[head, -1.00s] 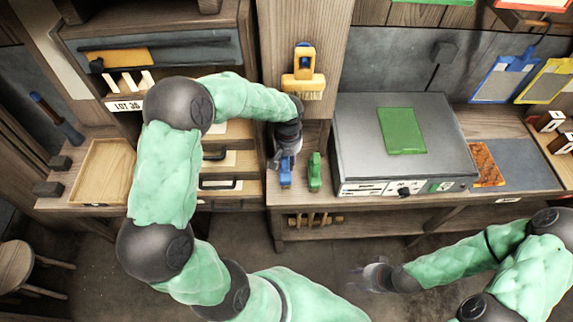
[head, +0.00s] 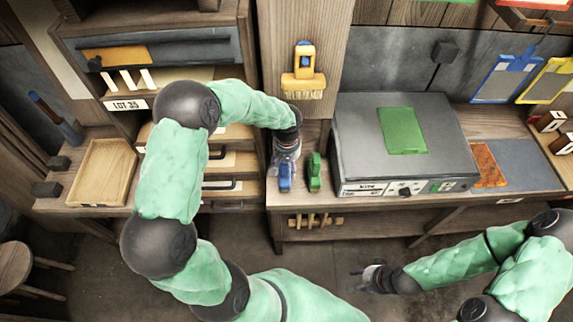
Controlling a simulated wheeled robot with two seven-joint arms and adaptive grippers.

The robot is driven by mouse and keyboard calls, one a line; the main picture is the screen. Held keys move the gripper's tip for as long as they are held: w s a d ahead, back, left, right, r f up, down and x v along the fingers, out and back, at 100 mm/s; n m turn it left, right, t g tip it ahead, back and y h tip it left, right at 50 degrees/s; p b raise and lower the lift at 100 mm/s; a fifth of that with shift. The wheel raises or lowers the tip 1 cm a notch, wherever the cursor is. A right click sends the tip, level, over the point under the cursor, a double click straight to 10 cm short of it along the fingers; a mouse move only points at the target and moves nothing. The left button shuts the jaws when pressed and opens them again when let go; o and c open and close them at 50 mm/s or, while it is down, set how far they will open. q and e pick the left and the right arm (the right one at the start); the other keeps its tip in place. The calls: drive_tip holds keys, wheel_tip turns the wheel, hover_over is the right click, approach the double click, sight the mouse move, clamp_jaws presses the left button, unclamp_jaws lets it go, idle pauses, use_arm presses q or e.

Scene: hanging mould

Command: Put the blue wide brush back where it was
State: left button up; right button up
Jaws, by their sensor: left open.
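A small blue item (head: 286,184) stands on the bench edge, next to a similar green item (head: 315,176). It is partly hidden by my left gripper, and I cannot tell whether it is the blue wide brush. My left gripper (head: 286,166) is open and points down at the blue item; whether the fingers touch it is unclear. A yellow wide brush with a blue part at its top (head: 303,78) hangs bristles down on the wooden post. My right gripper (head: 357,281) is open and empty, low over the floor in front of the bench.
A grey machine box (head: 360,125) with a green plate stands just right of the green item. A wooden tray (head: 104,172) lies at the left and drawers (head: 225,184) sit behind my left arm. Blue and yellow clipboards hang at the right.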

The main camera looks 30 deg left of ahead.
use_arm(q)
drive_tip(key=shift+r, duration=0.1)
wheel_tip(320, 180, up, 12)
drive_tip(key=shift+w+r+p, duration=0.1)
drive_tip(key=shift+p, duration=1)
idle(1.7)
